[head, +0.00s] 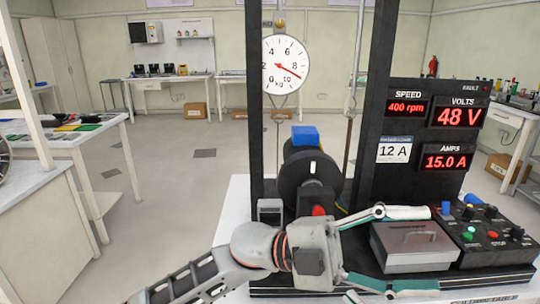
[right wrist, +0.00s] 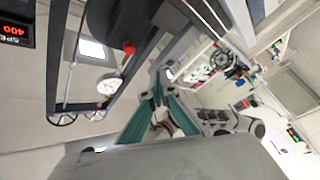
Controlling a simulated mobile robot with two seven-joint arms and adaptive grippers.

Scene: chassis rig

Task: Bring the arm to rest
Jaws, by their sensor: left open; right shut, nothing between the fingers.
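In the head view, my left arm comes in from the lower left. Its left gripper (head: 432,250) is open, with its two fingers spread above and below a grey lidded box (head: 412,240). I cannot tell whether a finger touches the box. Nothing shows gripped between them. In the right wrist view, my right gripper (right wrist: 161,78) has its green-sided fingers closed together at the tips, with nothing held. It points toward the test rig side and the room. My right gripper is not clearly seen in the head view.
The rig's black frame (head: 257,110), dial (head: 286,63) and dark drum (head: 308,175) stand just beyond my left arm. A control panel (head: 487,237) with knobs is right of the box. Displays (head: 432,122) stand behind it. Open floor (head: 170,180) lies left, beside a white bench (head: 88,132).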

